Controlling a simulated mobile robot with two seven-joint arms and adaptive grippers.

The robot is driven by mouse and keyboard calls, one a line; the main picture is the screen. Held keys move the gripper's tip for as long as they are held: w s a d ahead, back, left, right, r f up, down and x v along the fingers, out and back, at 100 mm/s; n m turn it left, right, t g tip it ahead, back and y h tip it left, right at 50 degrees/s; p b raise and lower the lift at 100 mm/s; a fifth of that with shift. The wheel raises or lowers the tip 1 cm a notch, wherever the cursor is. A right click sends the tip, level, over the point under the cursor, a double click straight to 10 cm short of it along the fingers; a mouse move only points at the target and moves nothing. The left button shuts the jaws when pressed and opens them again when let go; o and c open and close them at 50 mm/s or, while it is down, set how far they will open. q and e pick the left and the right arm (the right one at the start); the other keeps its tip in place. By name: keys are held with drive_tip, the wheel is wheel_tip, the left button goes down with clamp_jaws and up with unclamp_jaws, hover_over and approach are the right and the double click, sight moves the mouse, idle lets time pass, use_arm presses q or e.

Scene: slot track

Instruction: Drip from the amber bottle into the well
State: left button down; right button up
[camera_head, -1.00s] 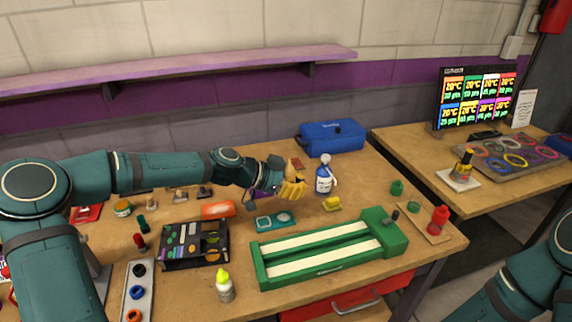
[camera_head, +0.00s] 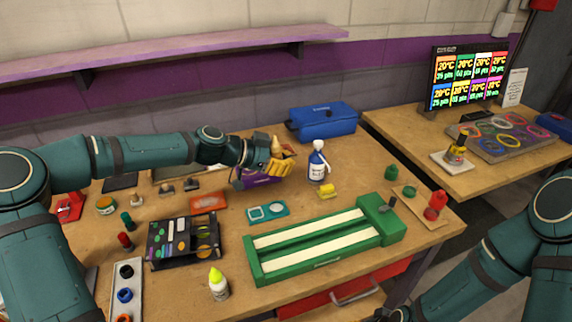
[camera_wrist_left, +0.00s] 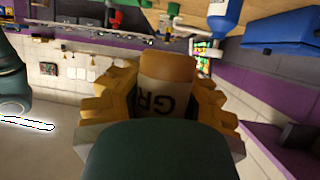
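My left gripper (camera_head: 276,163) has its yellow fingers closed around the amber bottle (camera_head: 277,144), above the back middle of the bench. In the left wrist view the amber bottle (camera_wrist_left: 168,72) sits between the fingers, its pale label partly showing the letters "GR". Its lower part is hidden by the gripper. A small teal plate (camera_head: 280,208) with a pale square and a round spot lies on the bench in front of the gripper. I cannot tell which feature is the well. My right arm is at the lower right; its gripper is out of view.
A blue-and-white bottle (camera_head: 318,165) stands just right of my left gripper. A purple box (camera_head: 258,183) is below it, and a blue case (camera_head: 325,122) behind. A green slotted track (camera_head: 320,263), a black palette (camera_head: 158,264) and a yellow-capped bottle (camera_head: 218,284) occupy the front.

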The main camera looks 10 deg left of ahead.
use_arm(q)
drive_tip(key=f+y+p, duration=0.1)
drive_tip(key=a+g+y+p, duration=0.1)
drive_tip(key=shift+s+f+p, duration=0.35)
drive_tip(key=shift+p, duration=0.05)
drive_tip(key=a+f+g+y+p, duration=0.1)
drive_tip(key=f+y, duration=0.1)
drive_tip(key=s+a+f+g+y+p, duration=0.1)
drive_tip(key=f+y, duration=0.1)
drive_tip(key=s+a+f+g+y+p, duration=0.1)
drive_tip(key=f+g+y, duration=0.1)
drive_tip(key=shift+a+f+n, duration=0.15)
drive_tip(key=shift+f+n, duration=0.15)
drive_tip(key=a+f+g+y, duration=0.1)
drive_tip(key=s+a+y+p, duration=0.1)
drive_tip(key=shift+s+f+g+y, duration=0.25)
drive_tip(key=shift+f+g+y, duration=0.15)
drive_tip(key=a+f+g+y, duration=0.1)
drive_tip(key=s+a+f+g+y+p, duration=0.1)
drive_tip(key=y, duration=0.1)
drive_tip(key=shift+s+a, duration=0.2)
drive_tip(key=shift+s, duration=0.1)
drive_tip(key=shift+a+f+g+y+p, duration=0.1)
drive_tip(key=shift+g+y+p, duration=0.2)
drive_tip(key=shift+y+p, duration=0.1)
drive_tip(key=shift+s+a+f+g+y, duration=0.1)
drive_tip(key=shift+a+g+y, duration=0.05)
drive_tip(key=shift+g+y, duration=0.15)
